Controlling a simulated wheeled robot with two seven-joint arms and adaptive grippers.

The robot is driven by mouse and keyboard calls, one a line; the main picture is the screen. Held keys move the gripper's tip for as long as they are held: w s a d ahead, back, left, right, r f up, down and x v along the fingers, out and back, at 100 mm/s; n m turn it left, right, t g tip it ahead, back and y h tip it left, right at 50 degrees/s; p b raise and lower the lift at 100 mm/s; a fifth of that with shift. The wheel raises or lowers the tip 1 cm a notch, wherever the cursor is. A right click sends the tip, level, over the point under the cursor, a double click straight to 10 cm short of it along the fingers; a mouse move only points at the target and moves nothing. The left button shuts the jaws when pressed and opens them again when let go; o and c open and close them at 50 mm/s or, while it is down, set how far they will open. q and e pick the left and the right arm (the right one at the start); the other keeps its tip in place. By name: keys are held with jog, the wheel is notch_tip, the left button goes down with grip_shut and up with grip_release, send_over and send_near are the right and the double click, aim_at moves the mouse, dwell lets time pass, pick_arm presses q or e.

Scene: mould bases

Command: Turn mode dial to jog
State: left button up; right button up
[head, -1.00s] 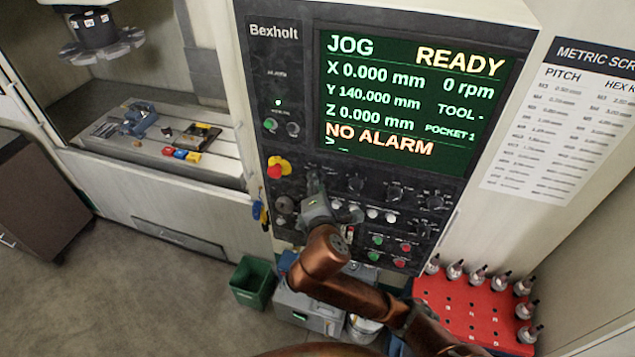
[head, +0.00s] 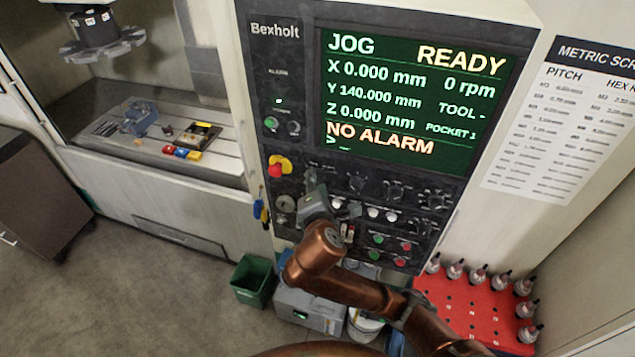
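The control panel (head: 370,240) of the machine fills the middle of the head view. Its screen (head: 410,95) reads JOG at the top left, with READY and NO ALARM. My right gripper (head: 312,188) is in front of the upper left of the knob area, close to the panel. It covers the spot where a dial would sit in the row of knobs, so I cannot make out the mode dial or its pointer. Whether the fingers touch anything or are parted is too small and hidden to tell. My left gripper is out of view.
A red emergency stop (head: 278,168) on yellow is just left of the gripper. More black knobs (head: 394,192) and coloured buttons (head: 376,239) lie to its right. A green bin (head: 252,282) and a red rack of tool holders (head: 470,310) stand below.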

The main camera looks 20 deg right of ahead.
jog(key=shift+o, duration=0.8)
jog(key=shift+r, duration=0.1)
jog(key=v, duration=1.2)
